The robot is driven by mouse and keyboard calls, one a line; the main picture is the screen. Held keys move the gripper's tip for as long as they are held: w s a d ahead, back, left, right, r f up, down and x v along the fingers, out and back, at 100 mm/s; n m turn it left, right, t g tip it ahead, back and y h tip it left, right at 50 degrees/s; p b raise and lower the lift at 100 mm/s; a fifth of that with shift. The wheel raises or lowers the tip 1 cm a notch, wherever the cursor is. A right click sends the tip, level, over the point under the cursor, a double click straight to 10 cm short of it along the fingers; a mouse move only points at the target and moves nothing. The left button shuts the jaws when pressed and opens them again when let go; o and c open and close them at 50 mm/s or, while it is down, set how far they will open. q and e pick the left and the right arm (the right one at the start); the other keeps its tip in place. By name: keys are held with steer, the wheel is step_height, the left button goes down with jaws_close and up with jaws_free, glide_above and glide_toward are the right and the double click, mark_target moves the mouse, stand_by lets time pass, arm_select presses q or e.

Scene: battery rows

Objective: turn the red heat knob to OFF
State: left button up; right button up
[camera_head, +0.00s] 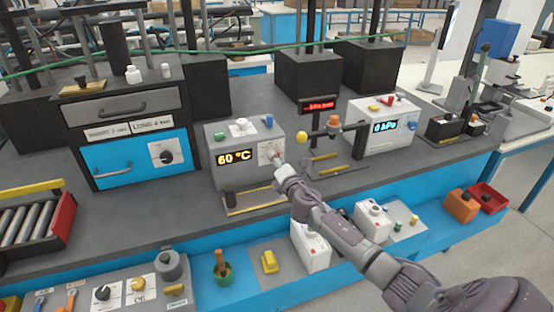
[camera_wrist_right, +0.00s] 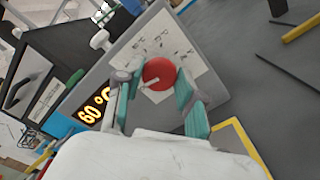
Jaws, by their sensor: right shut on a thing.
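The red heat knob (camera_wrist_right: 159,73) sits on a white dial plate on the front of the grey heater box (camera_head: 213,137). Its white pointer mark points to the lower left in the right wrist view. The dial labels are too blurred to read. The box display (camera_head: 233,157) reads 60 °C. My right gripper (camera_wrist_right: 158,82) is shut on the knob, with one greenish finger on each side of it. In the head view my right gripper (camera_head: 276,164) reaches the dial plate and mostly hides the knob. My left gripper is out of view.
A yellow ball (camera_head: 301,137) and an orange-topped fitting stand right of the box. A white box (camera_head: 381,126) with a blue hPa display is farther right. A blue drawer unit (camera_head: 128,157) stands left. A yellow-edged plate (camera_head: 254,201) lies in front.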

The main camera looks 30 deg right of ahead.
steer(key=shift+n, duration=1.2)
steer(key=shift+f, duration=0.1)
steer(key=o, duration=1.1)
steer(key=v, duration=1.2)
